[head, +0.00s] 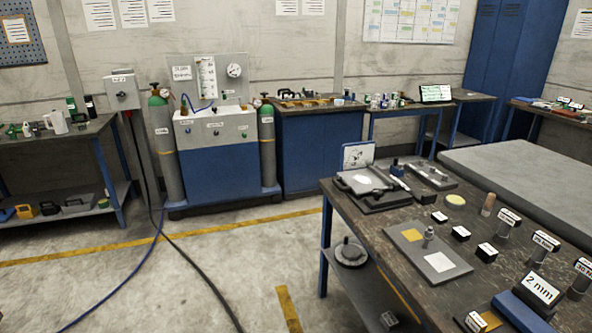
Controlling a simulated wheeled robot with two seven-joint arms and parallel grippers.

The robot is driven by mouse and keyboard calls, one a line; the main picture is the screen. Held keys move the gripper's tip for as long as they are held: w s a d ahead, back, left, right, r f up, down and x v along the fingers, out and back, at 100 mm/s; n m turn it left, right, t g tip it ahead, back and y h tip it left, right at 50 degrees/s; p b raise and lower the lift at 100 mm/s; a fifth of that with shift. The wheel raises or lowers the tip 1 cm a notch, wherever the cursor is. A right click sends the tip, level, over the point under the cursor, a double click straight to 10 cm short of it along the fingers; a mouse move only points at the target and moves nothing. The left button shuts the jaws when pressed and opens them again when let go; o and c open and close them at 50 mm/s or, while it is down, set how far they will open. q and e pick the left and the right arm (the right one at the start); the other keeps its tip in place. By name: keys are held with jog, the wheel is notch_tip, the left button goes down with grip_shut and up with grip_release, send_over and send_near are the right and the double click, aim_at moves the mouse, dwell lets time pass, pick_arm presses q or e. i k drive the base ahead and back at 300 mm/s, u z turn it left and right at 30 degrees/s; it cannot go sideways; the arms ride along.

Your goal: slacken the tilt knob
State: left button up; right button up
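I cannot make out a tilt knob or a microscope arm for certain. On the dark workbench (398,207) at the right lies a grey plate (412,240) with a yellow square and a white square. A round dark base (350,252) with a small upright piece rests on the lower shelf. Neither of my grippers is in view.
Several small labelled black blocks (461,233) and labelled cylinders (508,222) stand on the workbench. Gas cylinders (165,143) flank a blue-white cabinet (217,170). Cables (190,262) cross the otherwise open floor.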

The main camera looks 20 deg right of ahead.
aim_at(377, 194)
jog(key=u, duration=0.35)
jog(key=i, duration=2)
jog(key=z, duration=1.2)
jog(key=i, duration=1.15)
jog(key=z, duration=1.05)
